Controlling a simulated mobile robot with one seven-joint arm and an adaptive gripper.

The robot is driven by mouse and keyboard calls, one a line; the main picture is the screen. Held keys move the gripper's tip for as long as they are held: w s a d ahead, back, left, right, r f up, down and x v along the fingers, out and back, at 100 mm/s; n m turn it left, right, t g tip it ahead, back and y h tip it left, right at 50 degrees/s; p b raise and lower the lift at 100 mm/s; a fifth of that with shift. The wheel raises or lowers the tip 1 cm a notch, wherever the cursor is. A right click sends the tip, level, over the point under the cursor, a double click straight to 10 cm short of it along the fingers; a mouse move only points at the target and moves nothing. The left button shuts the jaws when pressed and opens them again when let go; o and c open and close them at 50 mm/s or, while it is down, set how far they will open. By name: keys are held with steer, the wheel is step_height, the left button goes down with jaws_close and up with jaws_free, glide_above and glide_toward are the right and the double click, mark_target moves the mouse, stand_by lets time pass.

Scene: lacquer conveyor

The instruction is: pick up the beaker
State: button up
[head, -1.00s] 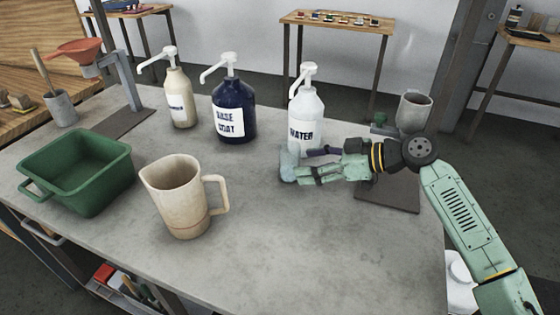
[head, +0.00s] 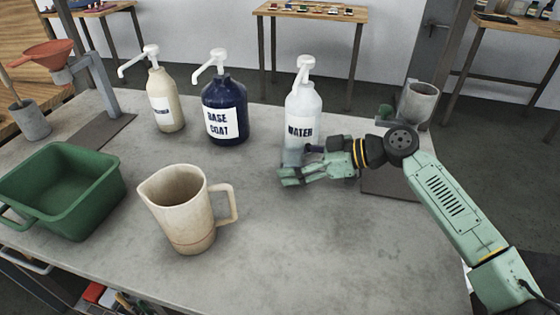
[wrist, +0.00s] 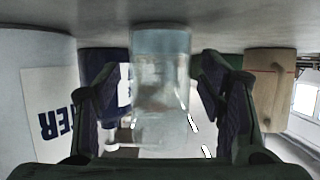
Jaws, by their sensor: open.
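The beaker is a clear, bluish glass vessel. It stands between the two fingers in the wrist view (wrist: 161,88), where the picture is upside down with the tabletop above. In the head view only a pale part of the beaker (head: 291,158) shows behind the near finger, in front of the water bottle. My gripper (head: 293,168) reaches leftward low over the table, open, with a finger on each side of the beaker. A narrow gap shows beside each finger in the wrist view. The beaker's far side is hidden.
The water bottle (head: 303,103) stands close behind my gripper. The base coat bottle (head: 226,108) and a cream pump bottle (head: 164,100) stand further left. A beige pitcher (head: 186,213) and a green bin (head: 100,192) stand left. A grey cup (head: 419,103) is behind my arm. The front table is clear.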

steer(key=shift+a+f, duration=0.15)
steer(key=shift+a, duration=0.15)
steer(key=shift+d, duration=0.1)
steer(key=c, duration=1.4)
steer(key=shift+r, duration=0.25)
